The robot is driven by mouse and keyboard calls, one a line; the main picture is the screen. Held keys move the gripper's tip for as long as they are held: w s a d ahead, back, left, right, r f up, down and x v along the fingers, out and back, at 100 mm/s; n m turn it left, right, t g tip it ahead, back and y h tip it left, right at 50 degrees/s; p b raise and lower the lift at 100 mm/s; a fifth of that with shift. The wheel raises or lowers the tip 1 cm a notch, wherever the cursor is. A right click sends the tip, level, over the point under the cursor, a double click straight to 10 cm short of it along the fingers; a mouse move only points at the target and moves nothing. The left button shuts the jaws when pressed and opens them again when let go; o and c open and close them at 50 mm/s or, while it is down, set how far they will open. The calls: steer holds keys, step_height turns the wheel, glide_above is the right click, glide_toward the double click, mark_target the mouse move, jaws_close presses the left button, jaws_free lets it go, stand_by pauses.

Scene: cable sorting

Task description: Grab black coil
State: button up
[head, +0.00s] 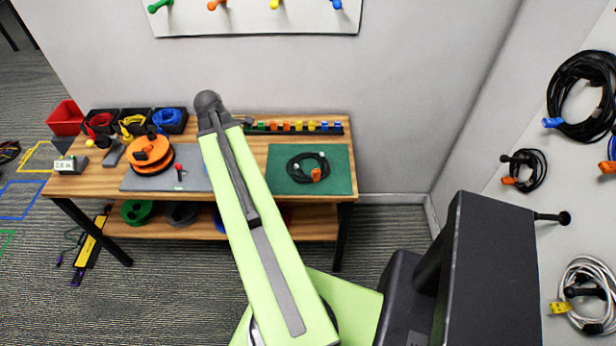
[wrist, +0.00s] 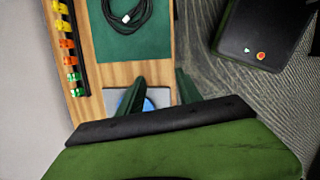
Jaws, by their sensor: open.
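The black coil (head: 297,173) lies on the green mat (head: 341,181) on the right part of the wooden bench, with an orange connector at its lower right. In the wrist view the coil (wrist: 108,14) is at the top edge, partly cut off, with a pale tip showing on it. My gripper (wrist: 160,78) is open, its two dark green fingers spread apart with nothing seen between them. The fingers point toward the bench's edge, below and to the right of the coil in that view, apart from it. In the head view I cannot make out the gripper.
Behind the mat a rack of coloured connectors (head: 297,127) runs along the bench's back. An orange spool (head: 150,153) stands on a grey mat (head: 197,181) to the left. Bins, including a red one (head: 65,117), line the back left. Cables hang on the right wall.

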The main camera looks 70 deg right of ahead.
mark_target(316, 171)
steer(key=s+d+f+n+g+b, duration=0.1)
steer(key=s+d, duration=0.4)
steer(key=s, duration=0.3)
steer(key=s+d+n+g, duration=0.1)
steer(key=s+d+n, duration=0.1)
steer(key=s+d, duration=0.45)
steer(key=b+x, duration=0.3)
steer(key=x, duration=0.1)
steer(key=b+x, duration=0.4)
steer(key=a+b+x, duration=0.1)
steer(key=b+x, duration=0.3)
steer(key=shift+w+f, duration=0.1)
steer(key=shift+f, duration=0.05)
steer(key=shift+d+f+b, duration=0.1)
steer(key=shift+f+b, duration=0.1)
steer(key=shift+b, duration=0.25)
steer(key=shift+r, duration=0.15)
steer(key=b+x, duration=0.4)
steer(key=x, duration=0.1)
steer(key=shift+w+d+f+b, duration=0.15)
steer(key=shift+f+b, duration=0.1)
steer(key=shift+b, duration=0.15)
steer(key=shift+r, duration=0.15)
jaws_close()
